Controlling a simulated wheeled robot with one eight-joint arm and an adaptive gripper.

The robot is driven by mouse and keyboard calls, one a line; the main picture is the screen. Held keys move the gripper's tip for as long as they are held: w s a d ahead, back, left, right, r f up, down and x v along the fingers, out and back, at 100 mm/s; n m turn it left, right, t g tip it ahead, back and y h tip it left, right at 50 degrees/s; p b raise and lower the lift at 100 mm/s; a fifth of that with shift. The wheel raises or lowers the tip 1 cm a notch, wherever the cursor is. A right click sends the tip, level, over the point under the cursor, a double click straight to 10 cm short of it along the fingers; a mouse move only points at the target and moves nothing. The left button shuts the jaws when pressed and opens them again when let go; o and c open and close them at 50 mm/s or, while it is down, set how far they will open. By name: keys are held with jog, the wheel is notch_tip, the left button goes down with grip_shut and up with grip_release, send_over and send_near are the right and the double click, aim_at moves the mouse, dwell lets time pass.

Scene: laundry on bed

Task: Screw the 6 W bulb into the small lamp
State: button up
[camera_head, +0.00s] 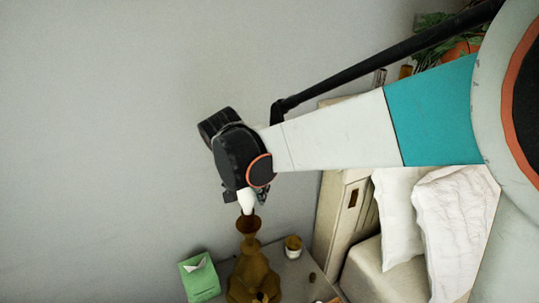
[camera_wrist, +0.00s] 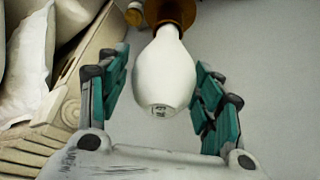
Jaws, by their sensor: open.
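The white bulb (camera_wrist: 165,72) stands with its narrow end at the brown lamp's top (camera_wrist: 170,12) in the wrist view. Its rounded end faces my camera and bears a small dark marking that I cannot read clearly. In the head view the bulb (camera_head: 246,202) sits upright above the brass-brown lamp (camera_head: 252,268). My gripper (camera_head: 245,194) is over it from above, open. In the wrist view its teal-padded fingers (camera_wrist: 160,68) are on either side of the bulb, with a visible gap at left and a very narrow one at right. The socket's inside is hidden.
A green tissue box (camera_head: 200,280) stands left of the lamp on the nightstand. A small jar (camera_head: 293,246) stands to its right. The bed's carved headboard (camera_head: 335,215) and white pillows (camera_head: 450,225) are further right. The grey wall is behind.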

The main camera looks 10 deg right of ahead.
jog(key=shift+a+n+y, duration=0.1)
jog(key=shift+n+y, duration=0.8)
jog(key=shift+n, duration=1.4)
jog(key=n, duration=0.2)
jog(key=n+y, duration=0.1)
jog(key=n, duration=0.1)
jog(key=shift+a+y, duration=0.15)
jog(key=shift+y, duration=0.15)
jog(key=n, duration=0.2)
jog(key=n+y, duration=0.1)
jog(key=n, duration=0.1)
jog(key=shift+a+n+y, duration=0.1)
jog(key=shift+n+y, duration=0.2)
jog(key=shift+n, duration=0.1)
jog(key=shift+s+a+n+g+y, duration=0.1)
jog(key=shift+n+g+y, duration=0.25)
jog(key=shift+n, duration=0.8)
jog(key=shift+a+n+g+y, duration=0.15)
jog(key=shift+n+g, duration=0.4)
jog(key=shift+n, duration=0.6)
jog(key=shift+d, duration=0.1)
jog(key=c, duration=0.9)
